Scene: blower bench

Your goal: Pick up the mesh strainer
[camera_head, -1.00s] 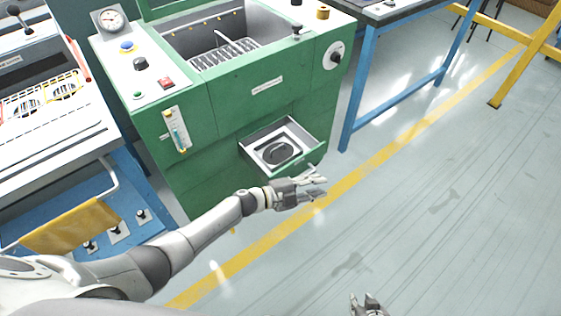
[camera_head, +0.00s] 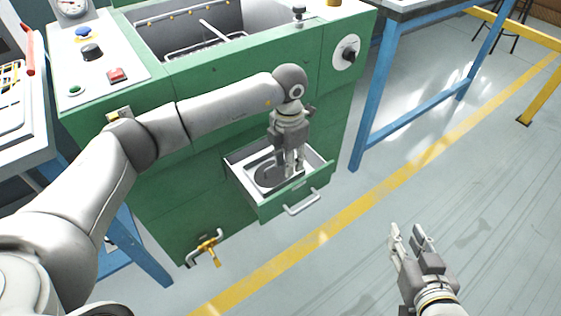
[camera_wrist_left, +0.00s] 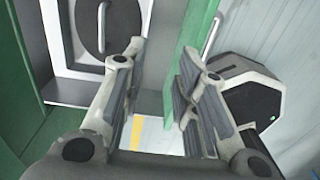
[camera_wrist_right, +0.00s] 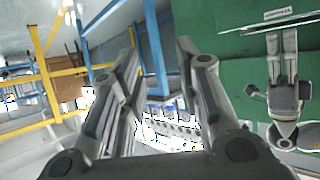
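A dark round piece (camera_head: 266,175) lies in the open drawer of the green bench. It may be the mesh strainer, but I cannot make out any mesh. In the left wrist view the dark disc (camera_wrist_left: 112,20) has a thin pale bar across it, and the top edge of the view cuts it off. My left gripper (camera_head: 289,173) points down at the drawer, right of the disc, and partly covers the drawer's inside. Its fingers (camera_wrist_left: 158,75) are apart with nothing between them. My right gripper (camera_head: 407,230) is open and empty above the floor at lower right.
The open drawer (camera_head: 318,182) sticks out of the green bench (camera_head: 190,205) with a bar handle (camera_head: 302,203). A yellow-handled tap (camera_head: 207,248) is at lower left. A basin and knobs are on top. A blue-legged table (camera_head: 378,95) stands to the right. The floor (camera_head: 480,240) at right is clear.

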